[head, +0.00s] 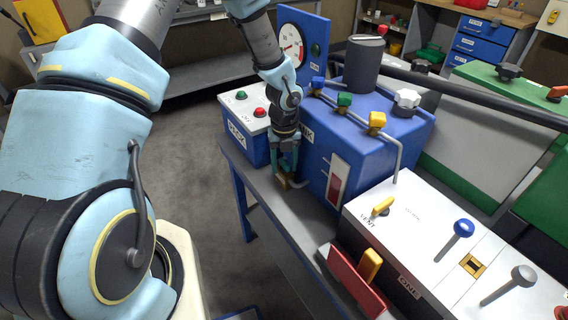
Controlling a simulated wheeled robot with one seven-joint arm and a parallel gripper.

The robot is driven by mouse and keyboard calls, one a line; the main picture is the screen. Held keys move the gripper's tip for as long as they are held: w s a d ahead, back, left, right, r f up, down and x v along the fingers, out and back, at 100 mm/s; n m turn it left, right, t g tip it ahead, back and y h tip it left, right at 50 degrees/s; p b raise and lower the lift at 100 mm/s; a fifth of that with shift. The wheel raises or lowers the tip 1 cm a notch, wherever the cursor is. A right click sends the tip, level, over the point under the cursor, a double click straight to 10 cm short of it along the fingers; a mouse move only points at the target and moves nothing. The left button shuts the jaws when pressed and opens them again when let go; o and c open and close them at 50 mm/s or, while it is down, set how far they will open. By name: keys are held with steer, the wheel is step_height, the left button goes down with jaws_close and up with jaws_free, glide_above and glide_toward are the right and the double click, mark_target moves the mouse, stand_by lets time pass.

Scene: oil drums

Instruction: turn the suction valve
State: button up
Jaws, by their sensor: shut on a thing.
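My gripper (286,166) points down beside the near face of the blue tank (384,142), low over the grey bench top. It is shut on a small brass-coloured valve (283,184) at the end of a short grey pipe (298,184) near the tank's foot. The fingers hide most of the valve, so I cannot tell how far its handle is turned. I can read no suction label on it.
Blue, green and yellow taps (377,120) line the tank top. A white panel (420,220) with a yellow vent lever (382,206) and blue knob lever (461,229) stands at right. A white button box (247,107) and a gauge (291,44) are near my arm.

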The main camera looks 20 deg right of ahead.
mark_target(285, 161)
step_height(285, 161, up, 6)
steer(key=p, duration=0.5)
steer(key=shift+r, duration=0.1)
